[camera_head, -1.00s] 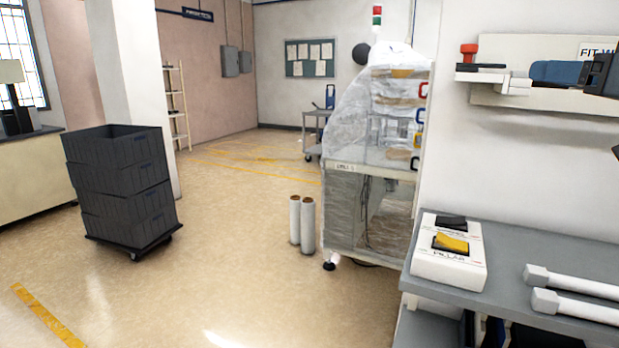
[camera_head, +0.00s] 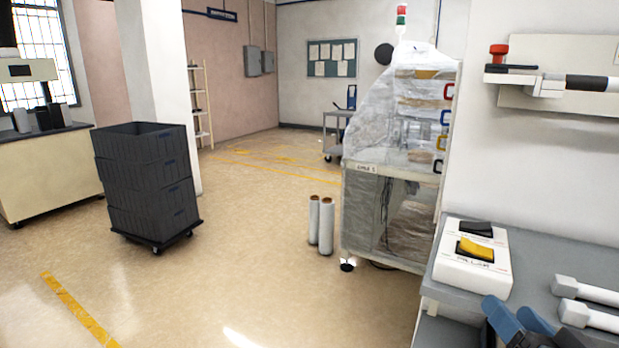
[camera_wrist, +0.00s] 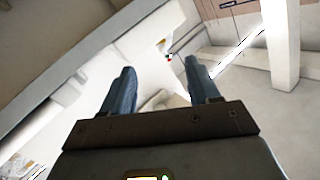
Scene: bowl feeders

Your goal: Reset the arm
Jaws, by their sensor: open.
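My gripper (camera_head: 509,308) is at the bottom right of the head view, in front of the grey bench. Its two blue fingers are apart, with nothing seen between them. In the wrist view my gripper (camera_wrist: 160,67) also shows spread, empty fingers, with a tilted view of wall and room beyond. Most of my arm is out of the head view.
The grey bench (camera_head: 565,258) carries a white box with a yellow switch (camera_head: 477,250) and white-ended bars (camera_head: 590,317). A wall shelf (camera_head: 545,90) is above. A plastic-wrapped machine (camera_head: 395,150), two rolls (camera_head: 326,225) and stacked dark crates (camera_head: 150,180) stand around open floor.

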